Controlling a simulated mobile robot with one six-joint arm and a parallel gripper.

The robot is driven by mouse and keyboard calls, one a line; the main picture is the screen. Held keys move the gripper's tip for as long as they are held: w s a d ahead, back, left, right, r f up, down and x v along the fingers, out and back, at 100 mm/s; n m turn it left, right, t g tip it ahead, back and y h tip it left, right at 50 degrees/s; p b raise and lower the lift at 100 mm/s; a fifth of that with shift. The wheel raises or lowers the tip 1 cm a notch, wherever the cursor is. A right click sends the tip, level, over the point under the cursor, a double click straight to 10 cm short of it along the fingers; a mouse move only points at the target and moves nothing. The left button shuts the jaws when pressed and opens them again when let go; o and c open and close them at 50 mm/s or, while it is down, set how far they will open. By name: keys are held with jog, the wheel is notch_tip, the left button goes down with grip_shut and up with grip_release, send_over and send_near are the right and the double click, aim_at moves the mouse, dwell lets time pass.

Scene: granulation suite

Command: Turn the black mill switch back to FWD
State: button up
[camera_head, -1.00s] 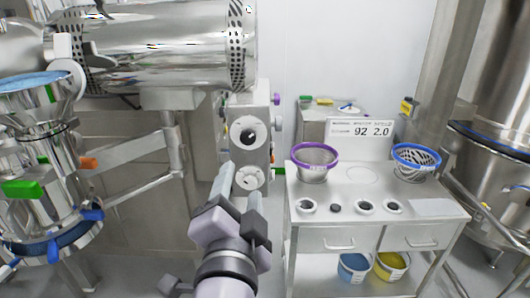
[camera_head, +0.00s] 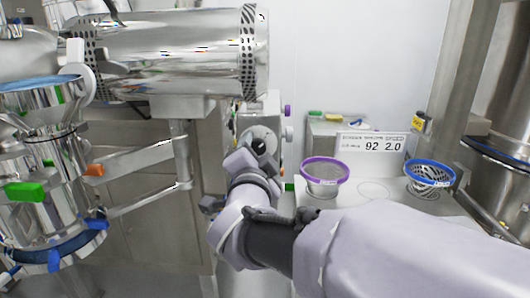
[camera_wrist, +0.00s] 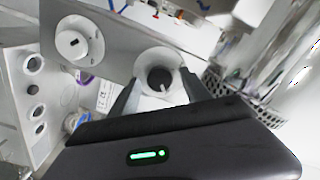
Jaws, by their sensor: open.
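The black mill switch (camera_head: 258,146) shows in the head view as a dark round knob on a pale round plate, on the grey panel below the steel drum. The wrist view shows the same black knob (camera_wrist: 160,78) inside its pale ring, with a small light mark at its lower edge. My gripper (camera_wrist: 160,88) is open, its two dark fingers on either side of the ring as seen there. I cannot tell whether they touch it. In the head view my gripper (camera_head: 250,155) is just in front of the panel. Any FWD lettering is not readable.
A white slotted dial (camera_wrist: 73,44) is on the same panel; my arm hides it in the head view. A steel bench with a purple-rimmed sieve (camera_head: 325,170), a blue-rimmed basket (camera_head: 430,175) and a display (camera_head: 372,144) stands right, partly behind my arm. The steel drum (camera_head: 165,50) hangs above.

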grip_shut()
jog(key=shift+n, duration=0.3)
jog(key=n+p, duration=0.1)
jog(key=n, duration=0.2)
jog(key=shift+n+p, duration=0.3)
jog(key=shift+p, duration=0.1)
jog(key=n+p, duration=0.2)
jog(key=n, duration=0.2)
jog(key=shift+n, duration=0.3)
jog(key=n+p, duration=0.2)
jog(key=n, duration=0.3)
jog(key=shift+n+p, duration=1.05)
jog(key=shift+n, duration=0.95)
